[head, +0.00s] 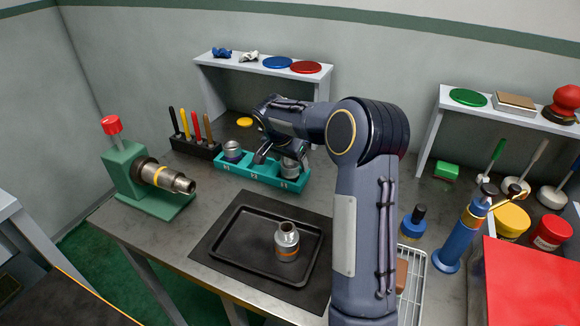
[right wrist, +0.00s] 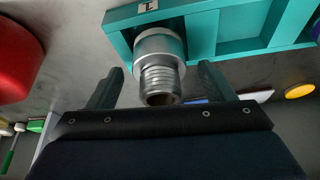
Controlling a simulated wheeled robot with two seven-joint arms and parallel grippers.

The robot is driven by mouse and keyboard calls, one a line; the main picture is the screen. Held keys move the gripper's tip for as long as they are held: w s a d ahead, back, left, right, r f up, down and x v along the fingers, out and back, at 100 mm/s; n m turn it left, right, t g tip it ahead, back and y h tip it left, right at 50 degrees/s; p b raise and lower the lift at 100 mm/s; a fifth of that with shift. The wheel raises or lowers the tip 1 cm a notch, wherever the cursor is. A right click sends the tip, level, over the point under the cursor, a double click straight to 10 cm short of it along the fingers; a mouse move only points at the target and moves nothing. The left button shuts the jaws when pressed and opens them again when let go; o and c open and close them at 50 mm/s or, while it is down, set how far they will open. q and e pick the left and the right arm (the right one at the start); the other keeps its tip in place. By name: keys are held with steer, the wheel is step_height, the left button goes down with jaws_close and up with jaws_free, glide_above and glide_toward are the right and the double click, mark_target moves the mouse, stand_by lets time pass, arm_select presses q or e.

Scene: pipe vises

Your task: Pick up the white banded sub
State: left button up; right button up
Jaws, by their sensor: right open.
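A grey metal sub (head: 291,168) with a pale, whitish band stands in the right end compartment of the teal rack (head: 246,176). In the right wrist view the sub (right wrist: 158,65) shows its threaded, hollow end toward the camera. My right gripper (head: 272,157) is over the rack, open, with one finger on each side of the sub in the wrist view (right wrist: 158,85). The fingers stand apart from it, and contact is not visible. Another sub (head: 232,151) with a purplish band stands in the left end compartment. My left gripper is not in view.
A sub with an orange band (head: 287,243) stands on the black tray (head: 235,263). A green vise (head: 125,170) holds a yellow-banded pipe at left. A blue tool stand (head: 449,250) and red box (head: 530,280) crowd the right.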

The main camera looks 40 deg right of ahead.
steer(key=c, duration=1.1)
steer(key=shift+c, duration=0.6)
steer(key=shift+r, duration=0.15)
